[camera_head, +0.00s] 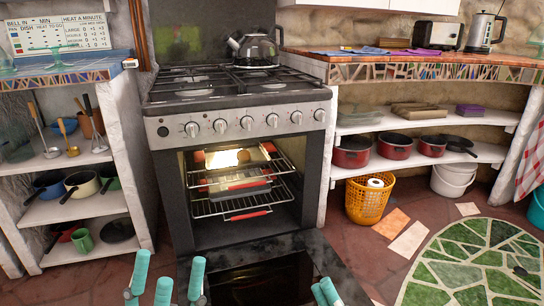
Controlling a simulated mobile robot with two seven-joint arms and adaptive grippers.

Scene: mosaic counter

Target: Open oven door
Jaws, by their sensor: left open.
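The oven (185,180) stands in the middle, with a row of knobs across its front. Its door (300,249) is folded down and lies about flat in front of the lit cavity, with dark glass in its middle. The door's near edge and handle are out of view. My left gripper (168,272) is open and empty, its teal fingers at the bottom edge beside and partly over the door's left side in the picture. My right gripper (326,292) shows only teal fingertips over the door's lower right; its opening is unclear. I cannot tell whether either touches the door.
Inside the oven are wire racks (240,203) with red-edged items. A kettle (257,47) stands on the hob. Shelves with pots flank the oven. An orange basket (368,199) and loose tiles (409,240) are on the floor at right, beside a green mosaic (480,262).

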